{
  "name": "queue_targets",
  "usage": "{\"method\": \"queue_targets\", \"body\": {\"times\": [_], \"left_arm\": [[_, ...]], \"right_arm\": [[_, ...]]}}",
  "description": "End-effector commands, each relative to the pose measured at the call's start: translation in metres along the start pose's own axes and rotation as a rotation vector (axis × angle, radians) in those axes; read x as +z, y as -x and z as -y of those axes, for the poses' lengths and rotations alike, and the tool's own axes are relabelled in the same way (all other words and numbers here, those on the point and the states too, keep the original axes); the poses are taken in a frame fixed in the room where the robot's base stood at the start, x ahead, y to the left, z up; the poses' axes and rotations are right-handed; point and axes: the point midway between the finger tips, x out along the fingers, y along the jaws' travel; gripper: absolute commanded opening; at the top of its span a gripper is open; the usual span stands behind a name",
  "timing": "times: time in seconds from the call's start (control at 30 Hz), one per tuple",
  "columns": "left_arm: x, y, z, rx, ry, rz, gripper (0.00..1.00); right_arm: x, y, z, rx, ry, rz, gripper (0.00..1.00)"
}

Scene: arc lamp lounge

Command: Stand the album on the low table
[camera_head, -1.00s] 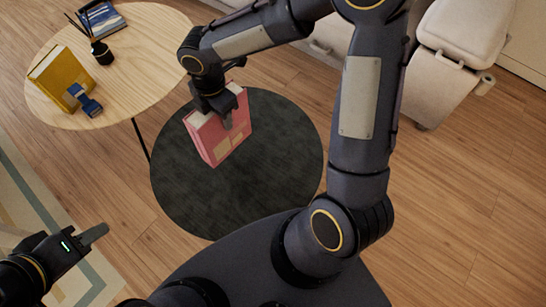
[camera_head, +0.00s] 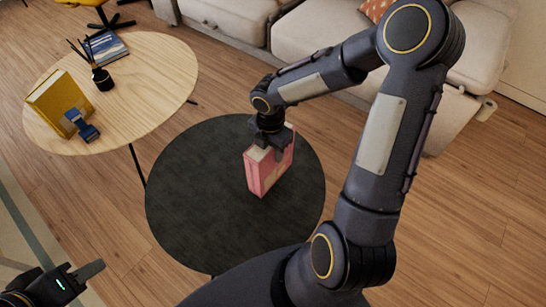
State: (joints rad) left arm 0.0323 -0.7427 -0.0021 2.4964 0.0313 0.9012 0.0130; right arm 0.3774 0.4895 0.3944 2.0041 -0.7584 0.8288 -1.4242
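The album, a pink book-like block (camera_head: 262,174), is upright over the dark round low table (camera_head: 190,220), right of the table's middle. My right gripper (camera_head: 268,148) is shut on the album's top edge from above. The album's lower edge appears close to the table top; I cannot tell whether it touches. The gripper hides part of the album's top. My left gripper (camera_head: 88,270) is at the bottom left corner, away from the album. Only one finger of it shows clearly, so its opening is unclear.
A light wood round table (camera_head: 150,85) stands at upper left. It holds a yellow book (camera_head: 58,98), a blue holder (camera_head: 82,125), a reed diffuser (camera_head: 101,77) and a blue book (camera_head: 106,46). A beige sofa (camera_head: 315,35) is behind. The dark table is otherwise bare.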

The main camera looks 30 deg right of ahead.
Motion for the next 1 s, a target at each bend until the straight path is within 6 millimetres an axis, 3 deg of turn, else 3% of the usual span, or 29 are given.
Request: {"method": "queue_targets", "body": {"times": [0.3, 0.73, 0.77, 0.9, 1.0], "left_arm": [[0.007, -0.013, 0.006, 0.000, 0.000, 0.000, 0.36], [0.008, -0.015, 0.007, 0.000, 0.000, 0.000, 0.36], [0.007, -0.014, 0.006, 0.000, 0.000, 0.000, 0.36], [0.007, -0.014, 0.006, 0.000, 0.000, 0.000, 0.36], [0.007, -0.014, 0.006, 0.000, 0.000, 0.000, 0.36]], "right_arm": [[0.006, -0.037, 0.004, 0.001, 0.000, -0.001, 0.00], [0.006, -0.042, 0.004, 0.002, -0.001, 0.001, 0.00], [0.006, -0.042, 0.004, 0.000, -0.001, 0.000, 0.49], [0.006, -0.042, 0.004, 0.000, -0.001, 0.000, 0.67], [0.006, -0.042, 0.004, 0.000, -0.001, 0.000, 0.67]]}}
